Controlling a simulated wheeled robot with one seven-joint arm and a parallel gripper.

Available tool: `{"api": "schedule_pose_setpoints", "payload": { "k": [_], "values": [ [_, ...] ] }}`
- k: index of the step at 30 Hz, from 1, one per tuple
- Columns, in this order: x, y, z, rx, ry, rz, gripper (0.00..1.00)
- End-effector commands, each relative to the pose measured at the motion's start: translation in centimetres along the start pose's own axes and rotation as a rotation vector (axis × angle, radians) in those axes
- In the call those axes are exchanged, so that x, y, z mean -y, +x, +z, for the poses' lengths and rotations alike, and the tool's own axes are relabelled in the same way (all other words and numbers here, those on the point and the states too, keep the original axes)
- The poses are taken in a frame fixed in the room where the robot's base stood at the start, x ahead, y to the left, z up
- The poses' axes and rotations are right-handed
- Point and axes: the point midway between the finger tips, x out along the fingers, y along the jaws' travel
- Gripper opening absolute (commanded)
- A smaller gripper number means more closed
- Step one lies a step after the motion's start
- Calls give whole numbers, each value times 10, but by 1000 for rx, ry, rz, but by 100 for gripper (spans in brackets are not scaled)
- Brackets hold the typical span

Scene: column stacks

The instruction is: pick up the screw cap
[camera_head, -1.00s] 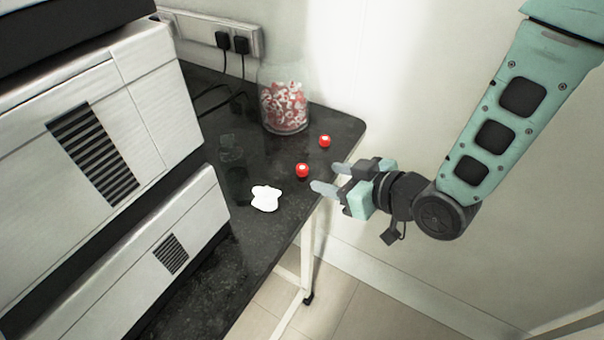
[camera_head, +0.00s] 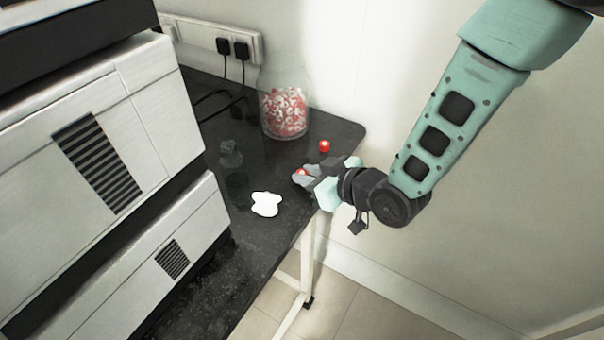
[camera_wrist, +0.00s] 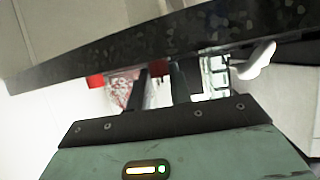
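A red screw cap (camera_head: 301,172) with a pale top is near the right edge of the dark bench, mostly hidden by my fingers. My gripper (camera_head: 304,175) reaches in over the bench edge from the right, with its fingers on either side of this cap. In the wrist view, the two dark fingers (camera_wrist: 160,84) stand close together, and the red cap (camera_wrist: 159,70) fills the gap between them. The fingers look shut on it. A second red cap (camera_head: 324,146) stands farther back on the bench, apart from my gripper; it also shows at the left in the wrist view (camera_wrist: 95,81).
A glass jar (camera_head: 284,112) of red and white pieces stands at the back. A white flat blob-shaped item (camera_head: 265,204) and a small clear container (camera_head: 231,153) lie left of my gripper. Large pale instruments (camera_head: 100,130) fill the left. The bench edge (camera_head: 288,243) drops to the floor.

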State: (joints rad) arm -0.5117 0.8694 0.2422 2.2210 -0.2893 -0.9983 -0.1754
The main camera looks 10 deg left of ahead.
Motion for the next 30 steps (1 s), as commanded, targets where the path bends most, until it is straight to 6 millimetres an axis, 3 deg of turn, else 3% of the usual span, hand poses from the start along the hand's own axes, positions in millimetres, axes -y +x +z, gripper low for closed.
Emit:
{"api": "schedule_pose_setpoints", "payload": {
  "k": [2, 17, 30],
  "values": [
    [0, 0, 0, 0, 0, 0, 0],
    [0, -3, -6, -2, -1, 1, 0],
    [-1, -35, -72, -5, -2, 2, 0]
  ]
}}
